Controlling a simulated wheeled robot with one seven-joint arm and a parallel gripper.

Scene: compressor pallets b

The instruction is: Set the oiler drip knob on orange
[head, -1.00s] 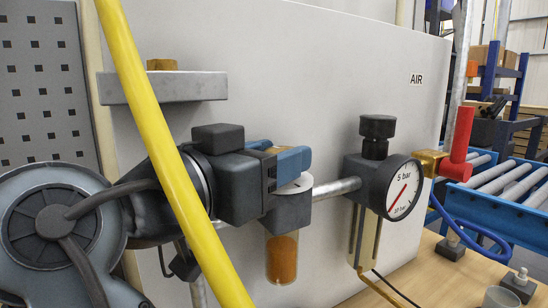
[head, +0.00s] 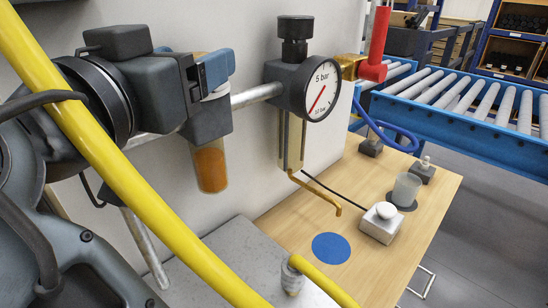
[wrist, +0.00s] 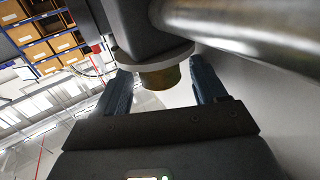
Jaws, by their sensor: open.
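The oiler has a dark body (head: 205,118) on the grey pipe, with a bowl of orange liquid (head: 210,168) below it. Its brass drip knob (wrist: 161,79) stands against a pale ring (wrist: 155,57); in the head view the knob is mostly hidden by my gripper. My gripper (head: 219,70) is open at the oiler's top. In the wrist view my blue fingers (wrist: 160,73) lie on either side of the knob, with visible gaps. No colour marks on the ring can be made out, so the knob's setting cannot be told.
A pressure gauge (head: 321,89) with a black knob (head: 295,28) sits right of the oiler. A red valve handle (head: 378,42) is farther right. A yellow hose (head: 120,170) crosses in front. The wooden bench (head: 285,222) holds a blue disc (head: 331,248) and a white-buttoned box (head: 381,222).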

